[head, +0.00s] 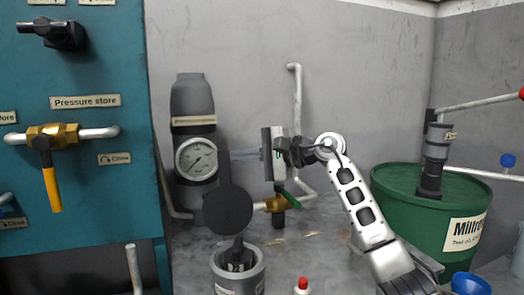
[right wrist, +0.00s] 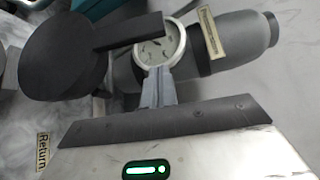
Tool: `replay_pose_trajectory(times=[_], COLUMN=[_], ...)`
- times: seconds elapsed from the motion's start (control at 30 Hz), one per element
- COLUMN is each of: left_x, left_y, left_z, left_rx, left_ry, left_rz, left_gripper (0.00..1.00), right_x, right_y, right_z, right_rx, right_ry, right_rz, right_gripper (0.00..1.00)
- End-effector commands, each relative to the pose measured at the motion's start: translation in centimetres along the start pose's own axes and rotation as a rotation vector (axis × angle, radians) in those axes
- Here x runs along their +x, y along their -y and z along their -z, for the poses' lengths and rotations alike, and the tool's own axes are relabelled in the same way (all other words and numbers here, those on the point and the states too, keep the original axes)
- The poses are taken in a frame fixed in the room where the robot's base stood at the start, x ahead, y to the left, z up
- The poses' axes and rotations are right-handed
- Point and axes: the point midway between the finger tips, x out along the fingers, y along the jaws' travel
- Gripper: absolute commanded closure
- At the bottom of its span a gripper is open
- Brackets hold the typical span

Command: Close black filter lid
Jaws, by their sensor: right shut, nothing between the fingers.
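The black filter lid (head: 228,210) is a round disc standing raised and open above the grey filter cup (head: 255,272). A short black arm links it to the cup. My right gripper (head: 236,155) is shut and empty, just above and behind the lid, with its fingers pointing left. In the right wrist view the lid (right wrist: 60,55) fills the upper left, with its dark bar reaching right. The shut fingers (right wrist: 158,88) are in front of the gauge, and the lid looks apart from them. The left gripper is not in view.
A dark cylinder with a round gauge (head: 196,158) stands behind the lid. A brass valve with a green handle (head: 272,204) is below my right gripper. The teal panel (head: 90,180) is at left, a green drum (head: 405,210) at right. A red-capped bottle (head: 302,287) stands in front.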

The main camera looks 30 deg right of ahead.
Motion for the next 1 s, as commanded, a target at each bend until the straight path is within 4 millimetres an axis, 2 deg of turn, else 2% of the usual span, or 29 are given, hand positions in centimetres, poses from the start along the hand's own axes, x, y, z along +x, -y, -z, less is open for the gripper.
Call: replay_pose_trajectory(times=[0.03,0.13,0.3,0.5,1.0], left_x=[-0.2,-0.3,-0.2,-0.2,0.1], left_y=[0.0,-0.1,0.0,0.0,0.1], left_z=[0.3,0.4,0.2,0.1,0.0], left_rx=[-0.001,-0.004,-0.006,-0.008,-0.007], left_ry=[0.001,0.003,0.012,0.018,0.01], left_rz=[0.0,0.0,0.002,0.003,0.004], left_gripper=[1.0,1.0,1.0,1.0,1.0], right_x=[1.0,2.6,0.8,-0.1,-0.2], right_y=[0.3,0.2,0.0,0.0,-0.2], right_z=[-0.1,-0.2,-1.9,-3.0,-3.3], right_rx=[0.005,0.002,-0.001,0.001,-0.007], right_ry=[0.004,0.004,0.001,0.001,0.002], right_rz=[0.003,0.002,0.0,0.001,0.007], right_gripper=[1.0,1.0,1.0,1.0,1.0])
